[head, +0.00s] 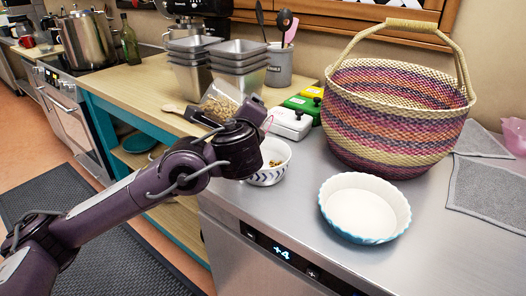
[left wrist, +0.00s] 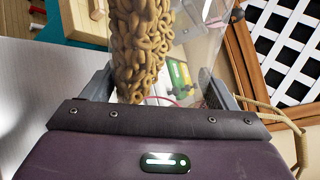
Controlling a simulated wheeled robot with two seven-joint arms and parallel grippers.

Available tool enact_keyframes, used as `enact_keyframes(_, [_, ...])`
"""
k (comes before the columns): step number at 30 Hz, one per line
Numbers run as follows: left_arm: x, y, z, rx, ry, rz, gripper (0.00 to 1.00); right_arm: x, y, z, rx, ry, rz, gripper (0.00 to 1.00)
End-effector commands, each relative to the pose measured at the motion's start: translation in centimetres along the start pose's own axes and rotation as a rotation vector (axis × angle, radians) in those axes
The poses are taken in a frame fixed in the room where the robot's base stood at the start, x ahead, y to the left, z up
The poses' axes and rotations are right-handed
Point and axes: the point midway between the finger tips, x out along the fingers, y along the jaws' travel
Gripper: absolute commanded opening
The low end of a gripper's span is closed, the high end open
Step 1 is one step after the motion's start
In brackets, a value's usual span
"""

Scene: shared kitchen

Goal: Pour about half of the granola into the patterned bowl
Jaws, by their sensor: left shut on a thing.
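The patterned bowl (head: 268,176), white with dark blue marks, stands on the steel counter with a few brown pieces in it, partly behind my left wrist. My left gripper (head: 250,112) is shut on a clear container (head: 228,92) and holds it tilted above and slightly left of the bowl. Granola (head: 214,104), tan ring-like pieces, lies along the container's lower side. In the left wrist view the granola (left wrist: 138,45) fills the container's left part, and the clear wall (left wrist: 192,55) is bare at right. The container's mouth is hidden in the head view. My right gripper is not in view.
A white dish with a blue outside (head: 364,208) and a striped basket (head: 398,115) stand right of the bowl. White, green and yellow boxes (head: 290,124) sit just behind it. Stacked metal pans (head: 196,72) stand at the back left. The counter's front edge is close to the bowl.

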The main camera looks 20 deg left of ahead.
Motion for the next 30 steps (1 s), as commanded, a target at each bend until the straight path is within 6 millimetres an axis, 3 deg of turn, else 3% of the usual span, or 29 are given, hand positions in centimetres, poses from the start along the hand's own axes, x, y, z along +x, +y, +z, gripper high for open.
enact_keyframes(30, [-0.1, -0.5, -0.3, 0.065, -0.017, -0.001, 0.54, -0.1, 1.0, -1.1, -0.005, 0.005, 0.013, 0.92])
